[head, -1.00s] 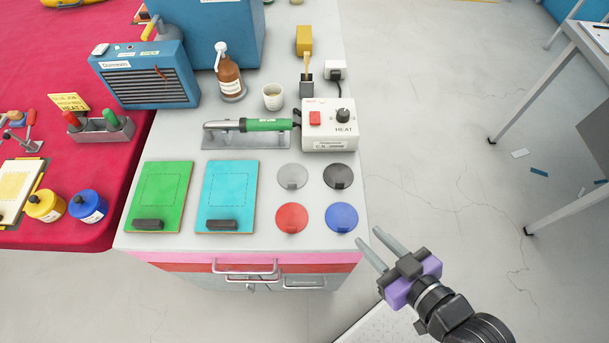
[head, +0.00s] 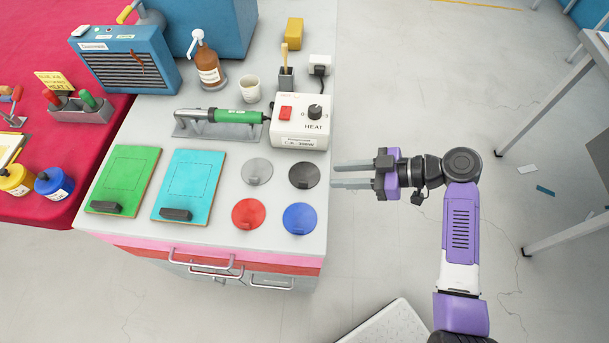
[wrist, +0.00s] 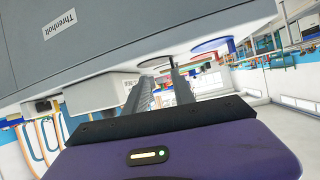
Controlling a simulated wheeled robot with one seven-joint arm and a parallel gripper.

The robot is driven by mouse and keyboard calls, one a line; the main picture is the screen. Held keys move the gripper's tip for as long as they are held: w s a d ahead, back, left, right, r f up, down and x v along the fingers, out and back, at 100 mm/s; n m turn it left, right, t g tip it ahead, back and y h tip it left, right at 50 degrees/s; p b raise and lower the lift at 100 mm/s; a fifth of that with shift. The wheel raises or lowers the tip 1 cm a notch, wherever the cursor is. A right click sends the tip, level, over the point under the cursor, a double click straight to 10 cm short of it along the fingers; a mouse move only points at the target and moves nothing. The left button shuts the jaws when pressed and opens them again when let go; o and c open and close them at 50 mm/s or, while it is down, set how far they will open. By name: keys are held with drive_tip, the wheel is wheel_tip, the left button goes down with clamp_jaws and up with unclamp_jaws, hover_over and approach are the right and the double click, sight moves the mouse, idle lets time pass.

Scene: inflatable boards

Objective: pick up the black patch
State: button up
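The black patch (head: 305,174) is a round dark disc with a small raised tab. It lies flat on the pale bench top, near its right edge. Grey (head: 257,171), red (head: 249,214) and blue (head: 300,218) patches lie beside it in a two-by-two group. My gripper (head: 334,175) is just right of the black patch, beyond the bench's right edge, with its fingers pointing left at it. The fingers are parallel, apart and empty. The wrist view shows the fingers (wrist: 163,88) with the red (wrist: 208,46) and blue (wrist: 231,43) patches beyond.
The white heat control box (head: 302,120) stands behind the black patch, with a green-handled tool (head: 236,116) on its left. Green (head: 124,179) and cyan (head: 188,185) boards lie left of the patches. Open floor lies right of the bench.

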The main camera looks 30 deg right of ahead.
sight(308, 183)
drive_tip(key=shift+w+a+f+n+g+y+p, duration=0.2)
drive_tip(key=shift+w+a+f+n+p, duration=0.3)
drive_tip(key=shift+a, duration=0.65)
drive_tip(key=shift+w+a+f+n+g+y+p, duration=0.3)
drive_tip(key=shift+w+a, duration=0.35)
drive_tip(key=shift+a, duration=0.55)
drive_tip(key=shift+w+a+f+n+y+p, duration=0.1)
drive_tip(key=shift+w+a+f+n+p, duration=0.3)
drive_tip(key=shift+a, duration=0.75)
drive_tip(key=shift+w, duration=0.1)
clamp_jaws()
